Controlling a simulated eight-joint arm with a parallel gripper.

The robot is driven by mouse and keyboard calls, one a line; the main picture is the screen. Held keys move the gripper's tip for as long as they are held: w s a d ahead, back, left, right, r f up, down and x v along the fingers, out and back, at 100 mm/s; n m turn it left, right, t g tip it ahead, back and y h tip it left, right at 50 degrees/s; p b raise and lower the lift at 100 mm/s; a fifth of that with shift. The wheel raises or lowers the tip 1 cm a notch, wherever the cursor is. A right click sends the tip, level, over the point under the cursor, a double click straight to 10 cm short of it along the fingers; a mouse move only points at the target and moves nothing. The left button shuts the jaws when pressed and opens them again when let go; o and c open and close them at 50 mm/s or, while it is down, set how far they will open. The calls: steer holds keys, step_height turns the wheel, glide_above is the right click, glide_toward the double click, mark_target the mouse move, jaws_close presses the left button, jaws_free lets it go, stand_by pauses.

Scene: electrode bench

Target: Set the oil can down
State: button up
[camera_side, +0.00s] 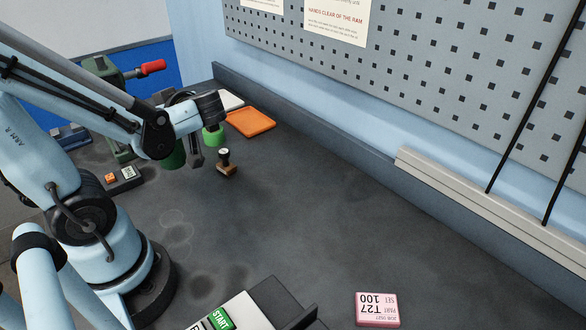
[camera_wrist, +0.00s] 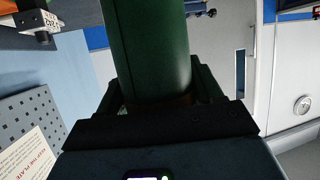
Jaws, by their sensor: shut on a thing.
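The oil can is dark green. In the side view the oil can (camera_side: 174,158) shows only in part, behind my arm, at the far left of the bench. In the wrist view the oil can (camera_wrist: 150,50) is a large green cylinder rising between my fingers. In the side view my gripper (camera_side: 187,152) is mostly hidden by my arm. I cannot tell whether the can's base touches the bench.
The dark bench (camera_side: 290,210) is clear in the middle. A wooden-based stamp (camera_side: 227,168) stands right of the can. A light green object (camera_side: 213,137) and an orange tray (camera_side: 251,122) are behind it. A pink block (camera_side: 377,309) and a START box (camera_side: 221,318) are nearer the front.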

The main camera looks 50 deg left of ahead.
mark_target(177, 159)
steer(key=shift+f, duration=2.75)
steer(key=o, duration=1.4)
steer(key=shift+d, duration=0.1)
